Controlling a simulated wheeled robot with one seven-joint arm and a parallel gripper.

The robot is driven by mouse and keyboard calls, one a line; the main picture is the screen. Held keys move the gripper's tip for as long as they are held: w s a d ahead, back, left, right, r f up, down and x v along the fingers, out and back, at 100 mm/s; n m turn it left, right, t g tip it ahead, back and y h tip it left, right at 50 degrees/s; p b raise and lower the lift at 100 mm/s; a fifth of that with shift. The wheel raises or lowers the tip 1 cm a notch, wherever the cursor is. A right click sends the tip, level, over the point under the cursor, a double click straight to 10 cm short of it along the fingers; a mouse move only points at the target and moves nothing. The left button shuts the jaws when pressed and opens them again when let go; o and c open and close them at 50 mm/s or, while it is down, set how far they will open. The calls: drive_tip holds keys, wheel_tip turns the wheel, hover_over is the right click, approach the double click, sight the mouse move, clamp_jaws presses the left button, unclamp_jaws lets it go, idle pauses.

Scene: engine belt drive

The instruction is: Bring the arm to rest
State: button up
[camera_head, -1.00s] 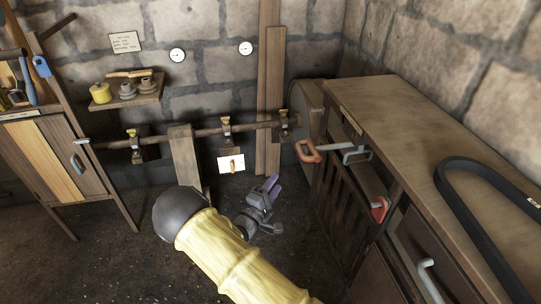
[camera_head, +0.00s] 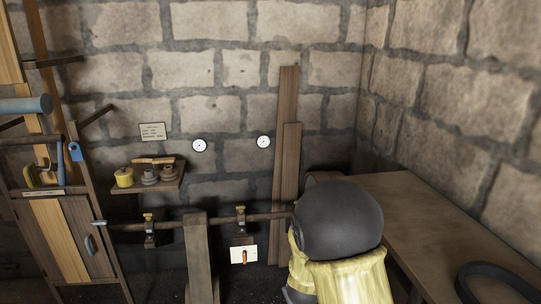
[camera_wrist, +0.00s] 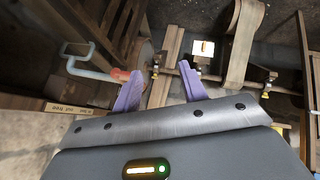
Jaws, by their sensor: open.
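My gripper (camera_wrist: 160,88) shows in the wrist view with two purple fingers spread apart and nothing between them. It is open and empty, over the area of the shaft and the bench. In the head view my arm's dark joint and yellow sleeve fill the lower right, and the fingers are hidden behind them. A horizontal line shaft (camera_head: 175,223) runs along the back wall on bearings, with a white card (camera_head: 243,255) below it.
A workbench (camera_head: 425,205) stands at the right with a black belt (camera_head: 490,270) on it. In the wrist view a handle with a red part (camera_wrist: 85,68) lies close to the left finger. A small shelf (camera_head: 130,187) and a cabinet (camera_head: 50,240) are at the left.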

drive_tip(key=s+d+r+m+g+p, duration=0.1)
drive_tip(key=s+r, duration=0.3)
drive_tip(key=s, duration=0.5)
drive_tip(key=s+d+r+m+g+y+p, duration=0.1)
drive_tip(key=s+d+r+m+g, duration=0.2)
drive_tip(key=s, duration=0.7)
wheel_tip(320, 180, up, 2)
drive_tip(key=shift+s+d+r+g+y, duration=0.2)
drive_tip(key=shift+s+d+g+y, duration=0.1)
drive_tip(key=shift+d+g, duration=0.35)
